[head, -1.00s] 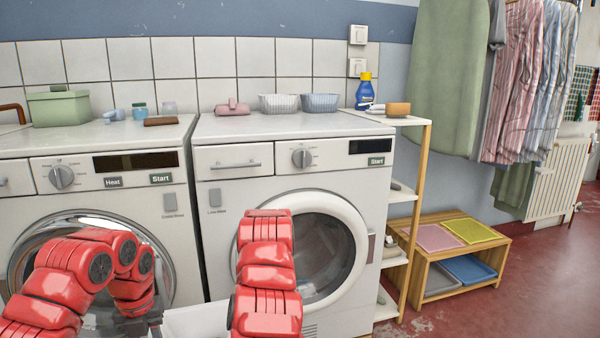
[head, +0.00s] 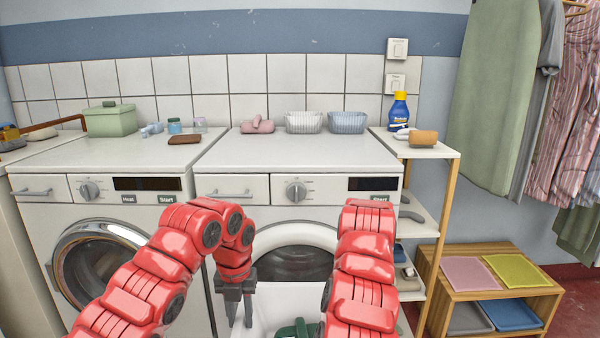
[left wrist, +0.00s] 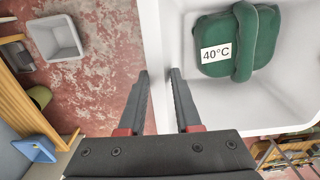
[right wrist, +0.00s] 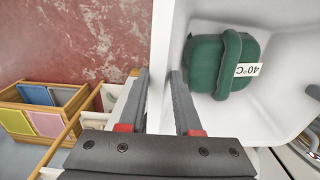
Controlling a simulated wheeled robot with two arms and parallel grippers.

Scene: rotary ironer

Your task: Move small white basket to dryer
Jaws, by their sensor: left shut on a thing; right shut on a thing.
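A white basket (head: 272,318) shows between my arms at the bottom of the head view. A green folded item (left wrist: 238,45) with a "40°C" label lies in it. My left gripper (head: 236,308) has its fingers on either side of the basket's wall. My right gripper (right wrist: 158,72) grips the opposite wall in the right wrist view; my arm hides it in the head view. A smaller white ribbed basket (head: 304,122) stands on the right machine (head: 300,155). The left machine (head: 115,160), with "Heat" and "Start" buttons, may be the dryer. Its round door looks shut.
A grey-blue ribbed basket (head: 347,122), pink item (head: 257,125) and green box (head: 110,119) stand on the machines. A narrow wooden shelf (head: 447,200) and low bench (head: 490,295) are at right. A pale bin (left wrist: 55,38) sits on the red floor.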

